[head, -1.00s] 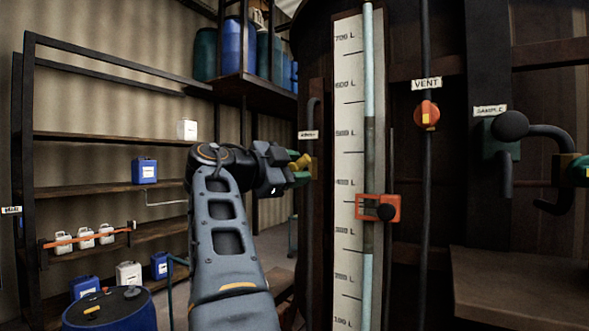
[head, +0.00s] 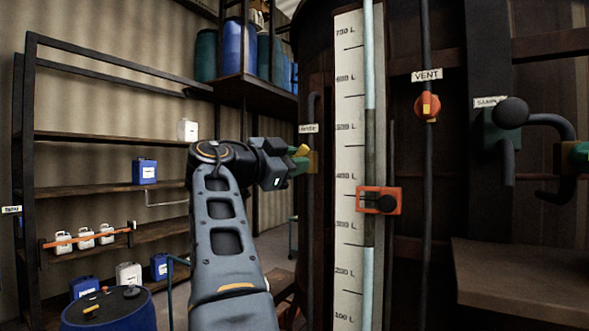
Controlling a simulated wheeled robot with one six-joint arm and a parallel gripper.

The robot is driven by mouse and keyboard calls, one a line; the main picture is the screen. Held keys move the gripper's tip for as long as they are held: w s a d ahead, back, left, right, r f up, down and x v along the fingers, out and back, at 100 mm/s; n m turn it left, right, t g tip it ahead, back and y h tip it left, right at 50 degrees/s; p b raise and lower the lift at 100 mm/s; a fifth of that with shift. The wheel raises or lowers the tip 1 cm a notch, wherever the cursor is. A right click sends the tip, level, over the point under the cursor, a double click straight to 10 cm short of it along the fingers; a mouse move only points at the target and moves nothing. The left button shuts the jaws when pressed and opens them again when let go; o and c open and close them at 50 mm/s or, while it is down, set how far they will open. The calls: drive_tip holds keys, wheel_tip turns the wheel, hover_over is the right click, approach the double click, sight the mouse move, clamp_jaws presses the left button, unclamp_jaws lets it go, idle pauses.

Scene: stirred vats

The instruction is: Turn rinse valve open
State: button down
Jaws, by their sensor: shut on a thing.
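The rinse valve (head: 312,163) is a small brass-coloured fitting with green and yellow parts on the pipe left of the level scale. A small white label (head: 308,128) sits above it, its text too blurred to read surely. My gripper (head: 291,161) reaches it from the left and is shut on the valve's handle (head: 301,150), whose yellow part shows at the jaws. The jaws and my wrist hide most of the handle, so its exact angle is hard to tell.
The scale board (head: 347,220) with an orange clamp (head: 379,200) stands just right of the valve. The orange VENT knob (head: 427,106) and the SAMPLE valve (head: 503,135) are further right. Shelves (head: 90,190) with canisters and a blue drum (head: 110,310) are at left.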

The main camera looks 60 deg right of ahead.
drive_tip(key=n+b, duration=0.1)
drive_tip(key=n, duration=0.1)
drive_tip(key=n+h+b, duration=0.1)
drive_tip(key=n, duration=0.1)
drive_tip(key=n+b, duration=0.1)
drive_tip(key=shift+f+n+t+h, duration=0.3)
drive_tip(key=shift+n+h, duration=0.1)
drive_tip(key=shift+r+n+t+h+b, duration=0.1)
drive_tip(key=shift+n+t+h+b, duration=0.45)
drive_tip(key=shift+n, duration=0.95)
drive_tip(key=shift+r+n, duration=0.2)
drive_tip(key=shift+n, duration=0.1)
drive_tip(key=c, duration=1)
unclamp_jaws()
drive_tip(key=shift+c, duration=0.2)
drive_tip(key=b+v, duration=0.5)
drive_tip(key=v, duration=0.9)
